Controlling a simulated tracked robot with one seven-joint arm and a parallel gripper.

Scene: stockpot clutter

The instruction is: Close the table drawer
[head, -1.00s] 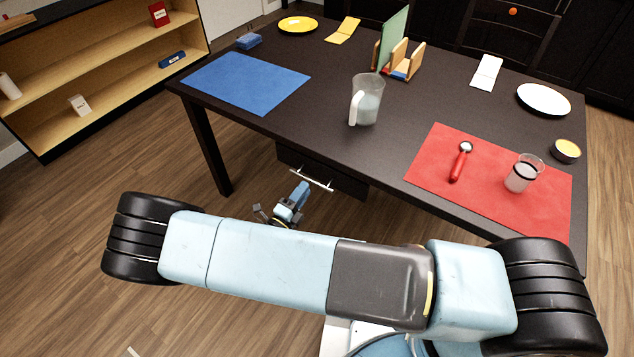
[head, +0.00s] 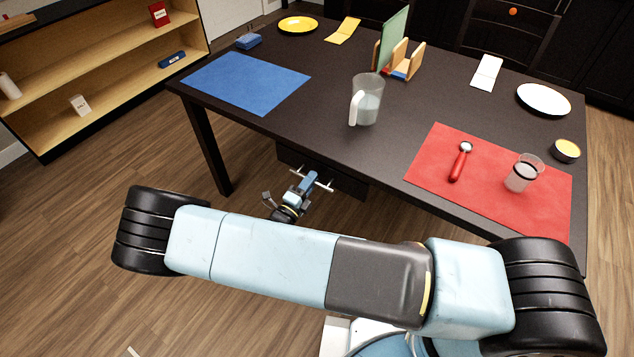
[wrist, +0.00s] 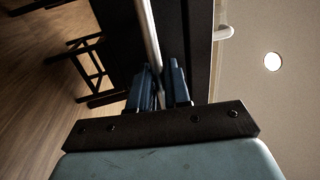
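The dark drawer (head: 345,183) sits under the near edge of the dark table (head: 330,132), with a pale bar handle (head: 325,185) across its front. How far it stands out is hard to tell in the head view. In the wrist view the bar (wrist: 149,30) runs between the two blue fingers of my gripper (wrist: 162,75). The fingers are apart, with a small gap on the right of the bar. Whether the left finger touches the bar is unclear.
A pitcher (head: 367,100), a red mat (head: 425,165), a blue mat (head: 245,82) and a rack (head: 398,62) are on the table. A table leg (head: 205,150) stands left of the drawer. A shelf (head: 110,65) is at the far left. Floor (head: 70,220) is clear at left.

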